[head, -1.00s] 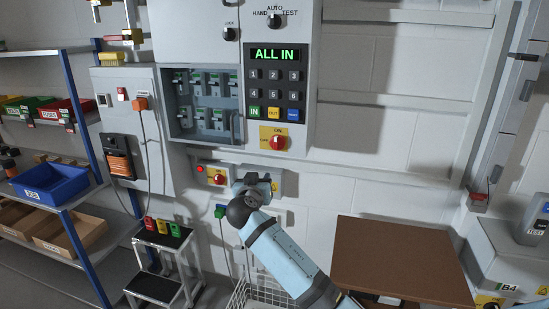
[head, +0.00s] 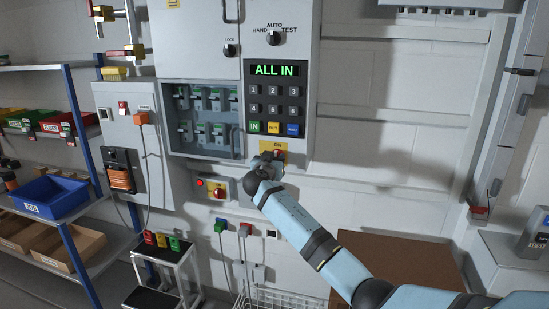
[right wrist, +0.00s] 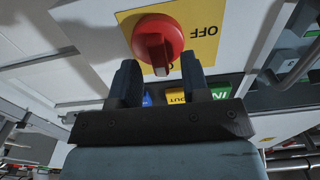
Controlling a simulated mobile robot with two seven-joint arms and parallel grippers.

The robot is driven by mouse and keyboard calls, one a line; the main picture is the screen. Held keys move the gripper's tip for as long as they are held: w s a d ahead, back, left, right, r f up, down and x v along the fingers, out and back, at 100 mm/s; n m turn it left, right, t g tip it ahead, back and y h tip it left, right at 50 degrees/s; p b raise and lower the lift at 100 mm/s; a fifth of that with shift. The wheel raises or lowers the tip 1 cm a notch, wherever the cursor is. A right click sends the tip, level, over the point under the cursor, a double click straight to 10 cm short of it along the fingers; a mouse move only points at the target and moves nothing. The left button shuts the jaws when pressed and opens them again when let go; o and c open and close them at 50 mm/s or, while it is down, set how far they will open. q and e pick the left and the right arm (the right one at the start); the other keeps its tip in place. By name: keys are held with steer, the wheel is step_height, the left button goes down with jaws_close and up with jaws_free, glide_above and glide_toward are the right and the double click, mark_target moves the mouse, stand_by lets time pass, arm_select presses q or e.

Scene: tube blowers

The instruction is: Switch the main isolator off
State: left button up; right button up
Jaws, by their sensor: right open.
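The main isolator is a red rotary knob (right wrist: 158,38) on a yellow plate (right wrist: 203,38) marked ON and OFF. In the right wrist view its grip bar points down the picture, towards the partly hidden ON mark. My right gripper (right wrist: 159,68) is open, its two fingers spread just short of the knob, with the bar roughly in line with the gap. I cannot tell whether they touch it. In the head view my right gripper (head: 266,162) is at the yellow plate (head: 266,146) and hides part of the red knob (head: 279,153). My left gripper is not in view.
Above the plate is a keypad (head: 273,105) with a display (head: 274,71) reading ALL IN. A smaller box (head: 210,189) with another red knob (head: 219,194) sits below left. An open breaker compartment (head: 205,118) is to the left. A brown table (head: 385,262) stands lower right.

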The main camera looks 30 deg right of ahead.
steer(key=shift+w+d, duration=0.3)
steer(key=shift+d, duration=0.1)
jaws_close()
